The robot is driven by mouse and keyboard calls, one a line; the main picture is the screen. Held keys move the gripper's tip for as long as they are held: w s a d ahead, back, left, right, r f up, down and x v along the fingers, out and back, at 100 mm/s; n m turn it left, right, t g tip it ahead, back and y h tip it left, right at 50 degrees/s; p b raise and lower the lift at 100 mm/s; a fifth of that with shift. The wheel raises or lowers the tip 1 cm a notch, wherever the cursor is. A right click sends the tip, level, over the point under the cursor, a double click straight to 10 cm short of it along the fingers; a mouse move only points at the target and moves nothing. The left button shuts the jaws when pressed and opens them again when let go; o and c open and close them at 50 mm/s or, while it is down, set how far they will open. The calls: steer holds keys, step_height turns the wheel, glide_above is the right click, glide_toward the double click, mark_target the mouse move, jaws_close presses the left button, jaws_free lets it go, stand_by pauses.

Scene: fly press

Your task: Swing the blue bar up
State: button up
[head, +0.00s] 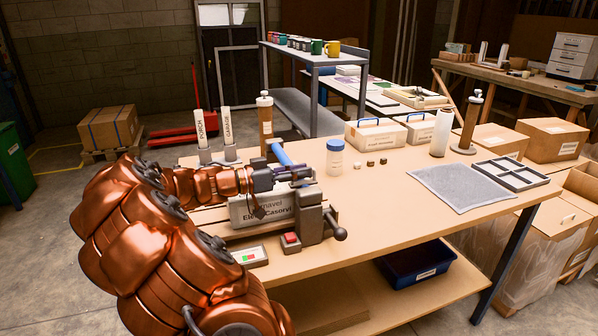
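The blue bar (281,153) shows behind my gripper as a short, thick slanted length, its upper end to the left. Its lower end is hidden at my gripper. My gripper (303,173) reaches in from the left over a pale box (280,208) with printed lettering. The fingers are dark and small here. I cannot tell whether they touch the bar or how far apart they are. A grey metal block (311,218) with a round-ended lever (335,228) and a red button (291,238) stands at the box's right.
A blue-lidded jar (335,158) stands close to the right of my gripper. A brown cylinder (265,122) and two labelled upright plates (213,128) stand behind. A grey mat (476,187) and divided tray (511,174) lie right. The table's middle front is clear.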

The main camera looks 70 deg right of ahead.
jaws_close()
stand_by(0.4)
